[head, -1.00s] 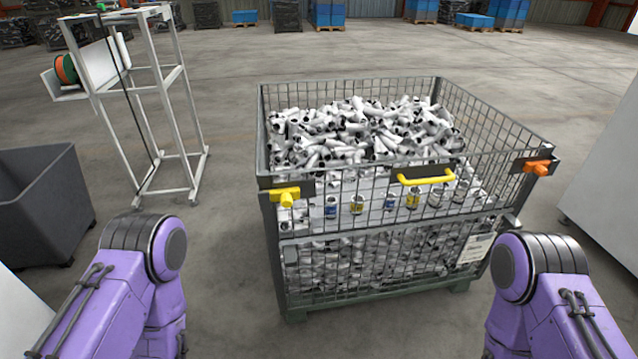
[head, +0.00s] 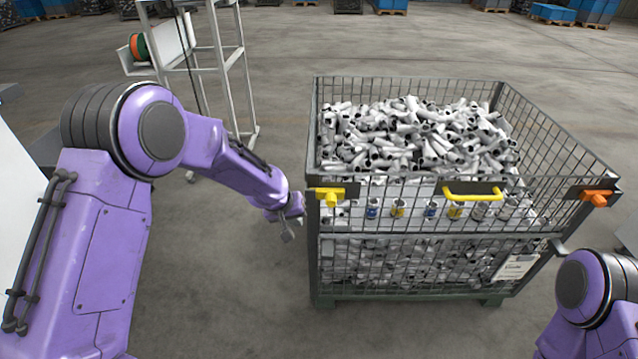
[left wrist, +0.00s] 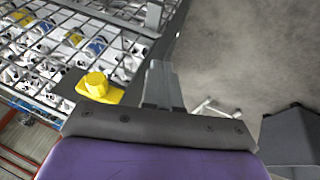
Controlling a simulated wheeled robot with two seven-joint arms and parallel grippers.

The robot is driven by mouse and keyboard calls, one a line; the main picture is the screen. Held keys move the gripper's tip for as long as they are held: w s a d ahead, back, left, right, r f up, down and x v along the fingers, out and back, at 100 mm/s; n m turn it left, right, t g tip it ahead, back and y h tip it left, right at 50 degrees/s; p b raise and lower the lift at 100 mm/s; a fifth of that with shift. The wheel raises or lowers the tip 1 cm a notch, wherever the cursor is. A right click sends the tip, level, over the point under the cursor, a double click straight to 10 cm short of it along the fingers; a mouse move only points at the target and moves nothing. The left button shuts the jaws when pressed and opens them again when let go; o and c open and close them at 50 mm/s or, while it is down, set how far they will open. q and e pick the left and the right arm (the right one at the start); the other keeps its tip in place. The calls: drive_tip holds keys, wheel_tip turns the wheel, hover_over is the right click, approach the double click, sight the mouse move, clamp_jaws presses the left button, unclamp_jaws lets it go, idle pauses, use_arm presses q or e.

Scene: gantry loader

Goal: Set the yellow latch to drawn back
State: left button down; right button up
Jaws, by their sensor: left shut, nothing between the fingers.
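The yellow latch (head: 331,195) sits on a dark plate at the top left front corner of the wire mesh crate (head: 316,250). My left gripper (head: 289,232) is just left of that corner, slightly below the latch, shut and empty. In the left wrist view the yellow latch (left wrist: 98,86) shows its round knob, to the left of the shut fingers (left wrist: 162,85); I see a gap between them. My right arm shows at the lower right of the head view, but its gripper is out of view.
The crate holds many grey-white pipe fittings (head: 420,135). A yellow handle (head: 474,193) is on its front and an orange latch (head: 597,198) at its right corner. A white frame stand (head: 217,60) with a reel is behind my left arm. Floor in front is clear.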

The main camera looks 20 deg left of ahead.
use_arm(q)
drive_tip(key=m+h, duration=0.1)
drive_tip(key=m, duration=0.1)
approach(319, 194)
drive_tip(key=s+r, duration=0.3)
drive_tip(key=shift+s+d+p, duration=0.15)
drive_tip(key=shift+d+p, duration=0.15)
drive_tip(key=shift+d, duration=0.1)
use_arm(e)
drive_tip(key=shift+r, duration=0.65)
use_arm(q)
drive_tip(key=shift+f, duration=0.1)
drive_tip(key=p+x, duration=0.1)
drive_tip(key=x, duration=0.9)
drive_tip(key=shift+d, duration=0.1)
use_arm(e)
drive_tip(key=shift+r, duration=0.75)
use_arm(q)
drive_tip(key=shift+p, duration=0.3)
use_arm(e)
drive_tip(key=shift+r, duration=0.1)
